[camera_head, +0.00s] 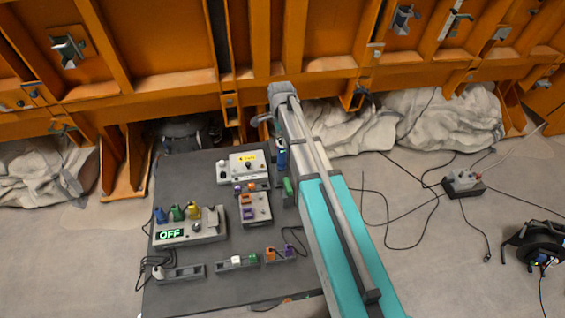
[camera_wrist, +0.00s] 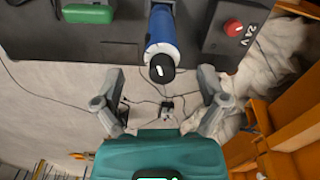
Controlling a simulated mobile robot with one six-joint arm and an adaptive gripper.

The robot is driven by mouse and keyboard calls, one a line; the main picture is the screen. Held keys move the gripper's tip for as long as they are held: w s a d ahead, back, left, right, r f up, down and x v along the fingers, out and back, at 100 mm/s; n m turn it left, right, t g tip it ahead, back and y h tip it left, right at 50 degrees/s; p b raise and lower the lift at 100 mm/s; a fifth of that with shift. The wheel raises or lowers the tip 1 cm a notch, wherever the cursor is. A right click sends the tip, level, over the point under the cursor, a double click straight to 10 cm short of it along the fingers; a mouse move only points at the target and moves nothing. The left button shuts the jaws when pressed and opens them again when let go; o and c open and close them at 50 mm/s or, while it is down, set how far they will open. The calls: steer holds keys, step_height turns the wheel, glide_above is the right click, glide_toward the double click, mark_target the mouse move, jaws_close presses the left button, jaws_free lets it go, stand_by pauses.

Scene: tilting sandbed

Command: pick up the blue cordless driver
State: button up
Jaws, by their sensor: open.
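The blue cordless driver (camera_wrist: 161,32) shows at the top middle of the wrist view, a blue cylinder with a black near end and a greyish band. In the head view a blue part of it (camera_head: 281,157) shows beside my arm at the table's right edge. My gripper (camera_wrist: 162,76) is open and empty. In the wrist view its two grey fingers stand apart on either side, with the driver's black end in line with the gap between them. I cannot tell the depth between them. In the head view my arm largely hides the gripper.
A green object (camera_wrist: 88,13) lies left of the driver, and a red button (camera_wrist: 233,27) marked 24 V sits to its right. The dark table (camera_head: 200,290) holds a panel reading OFF (camera_head: 190,230) and several small blocks. Cables cross the floor on the right; an orange steel wall stands behind.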

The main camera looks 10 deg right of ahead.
mark_target(281, 151)
steer(key=shift+w+d+f+b, duration=0.1)
steer(key=shift+f+b, duration=2.5)
steer(key=shift+f, duration=0.05)
jaws_close()
